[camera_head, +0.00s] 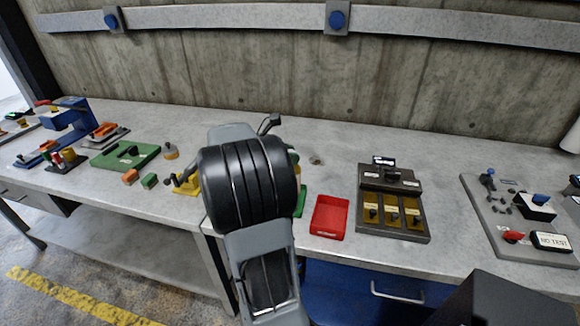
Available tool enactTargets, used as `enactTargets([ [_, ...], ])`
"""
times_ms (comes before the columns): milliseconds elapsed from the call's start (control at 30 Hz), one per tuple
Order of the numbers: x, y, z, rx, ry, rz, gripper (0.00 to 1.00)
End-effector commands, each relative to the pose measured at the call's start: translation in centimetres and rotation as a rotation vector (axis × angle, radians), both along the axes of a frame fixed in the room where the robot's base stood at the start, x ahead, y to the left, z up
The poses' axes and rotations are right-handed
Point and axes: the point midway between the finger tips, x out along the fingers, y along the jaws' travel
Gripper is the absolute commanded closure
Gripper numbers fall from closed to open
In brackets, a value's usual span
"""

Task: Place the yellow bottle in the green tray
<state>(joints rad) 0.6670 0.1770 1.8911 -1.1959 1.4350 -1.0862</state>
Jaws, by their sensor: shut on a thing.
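My arm (247,185) rises through the middle of the picture and blocks the view of its own end. My gripper is hidden behind it, so its fingers and anything between them do not show. I cannot make out the yellow bottle. A green edge (301,203) shows just right of my arm, beside the red tray. It may be the green tray, mostly covered by my arm. A yellow piece with a dark lever-like part (187,185) shows just left of my arm. I cannot tell what it is.
A red tray (330,217) sits right of my arm. A dark panel with gold plates (394,203) stands beside it. A green board (124,158) and small blocks (130,176) lie left. A grey plate with switches (517,218) is far right. A concrete wall closes the back.

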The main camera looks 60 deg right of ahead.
Motion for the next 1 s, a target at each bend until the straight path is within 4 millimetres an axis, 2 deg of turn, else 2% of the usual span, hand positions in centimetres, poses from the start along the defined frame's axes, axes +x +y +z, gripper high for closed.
enactTargets([
  [267,0.3,-0.8,-1.0,-0.001,0.001,0.0,1.0],
  [600,0.5,-1.4,-4.7,0.0,0.001,0.001,1.0],
  [967,0.5,-1.3,-5.0,-0.001,0.0,0.001,1.0],
  [1000,0.5,-1.3,-5.0,0.0,0.0,0.001,0.63],
])
